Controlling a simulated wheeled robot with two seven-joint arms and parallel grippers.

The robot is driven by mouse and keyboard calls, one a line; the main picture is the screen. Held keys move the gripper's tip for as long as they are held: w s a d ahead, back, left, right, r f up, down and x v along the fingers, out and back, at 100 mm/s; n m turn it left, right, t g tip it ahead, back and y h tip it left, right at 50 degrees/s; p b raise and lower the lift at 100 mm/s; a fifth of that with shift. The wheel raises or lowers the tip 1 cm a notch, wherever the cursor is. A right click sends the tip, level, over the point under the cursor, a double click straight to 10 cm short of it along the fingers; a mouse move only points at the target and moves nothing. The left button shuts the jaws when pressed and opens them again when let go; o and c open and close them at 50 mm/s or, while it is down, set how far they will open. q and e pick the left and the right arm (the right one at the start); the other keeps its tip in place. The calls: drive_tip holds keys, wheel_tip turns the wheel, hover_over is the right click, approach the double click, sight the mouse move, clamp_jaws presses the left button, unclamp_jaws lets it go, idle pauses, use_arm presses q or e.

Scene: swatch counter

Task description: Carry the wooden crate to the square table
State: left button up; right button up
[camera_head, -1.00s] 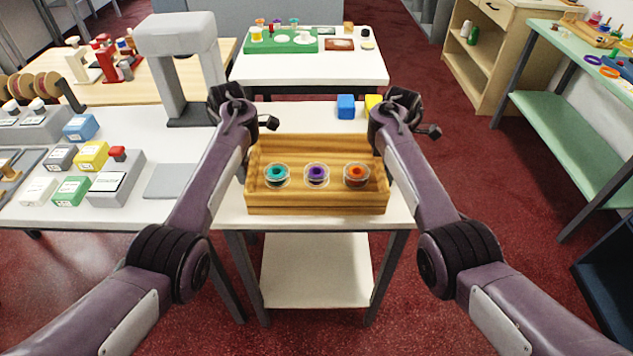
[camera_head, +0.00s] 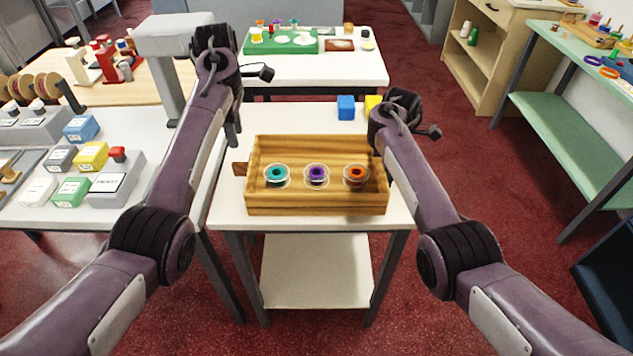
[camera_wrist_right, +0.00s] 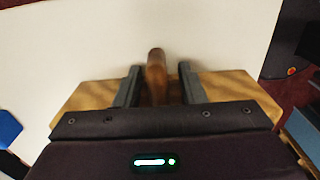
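The wooden crate (camera_head: 316,206) stands level on a small white-topped table (camera_head: 228,205). It holds three round clear dishes with a teal (camera_head: 277,175), a purple (camera_head: 316,175) and an orange (camera_head: 355,175) centre. Its brown left handle (camera_head: 239,169) sticks out free. My left gripper (camera_head: 234,138) is above and behind that handle, apart from it; its finger opening is not clear. In the right wrist view the fingers of my right gripper (camera_wrist_right: 160,84) stand on both sides of the crate's right handle (camera_wrist_right: 156,66), with gaps. I cannot tell which table is the square one.
A blue block (camera_head: 346,107) and a yellow block (camera_head: 372,104) lie behind the crate. A white table (camera_head: 300,72) with a green tray (camera_head: 270,45) stands further back. A counter with boxes (camera_head: 90,155) is at left, green shelving (camera_head: 565,110) at right. Red floor lies between.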

wheel_tip(320, 180, up, 12)
idle(0.5)
idle(0.4)
